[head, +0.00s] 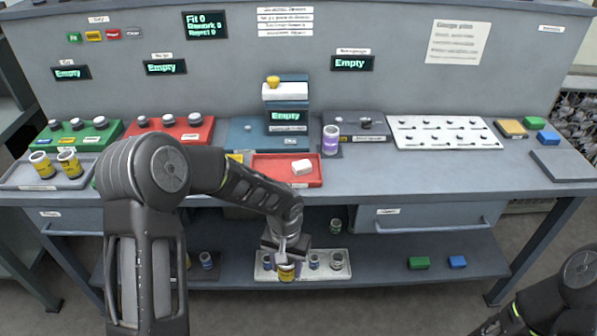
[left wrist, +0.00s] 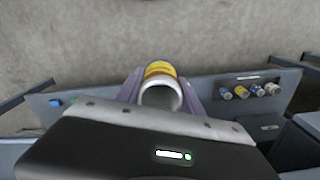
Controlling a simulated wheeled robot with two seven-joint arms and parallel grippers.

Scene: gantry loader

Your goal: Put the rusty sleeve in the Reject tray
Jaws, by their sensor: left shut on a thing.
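My left gripper (head: 287,268) is over the lower shelf, shut on a yellow-banded sleeve (head: 287,275). In the left wrist view this sleeve (left wrist: 161,92) sits between the purple fingers, its pale round open end facing the camera. I cannot tell whether it is rusty. A red tray (head: 262,172) lies at the bench's front middle with a white block in it; its label is not readable, so I cannot confirm it is the Reject tray. Two yellow-banded sleeves (head: 55,164) stand in a grey tray (head: 20,180) at the left. My right gripper is out of view.
A white rack (head: 345,271) on the lower shelf holds several small sleeves. A drawer (head: 425,218) hangs under the bench. A purple-banded sleeve (head: 331,141) stands right of the red tray. Green (head: 419,263) and blue (head: 457,262) blocks lie on the shelf, with free room around them.

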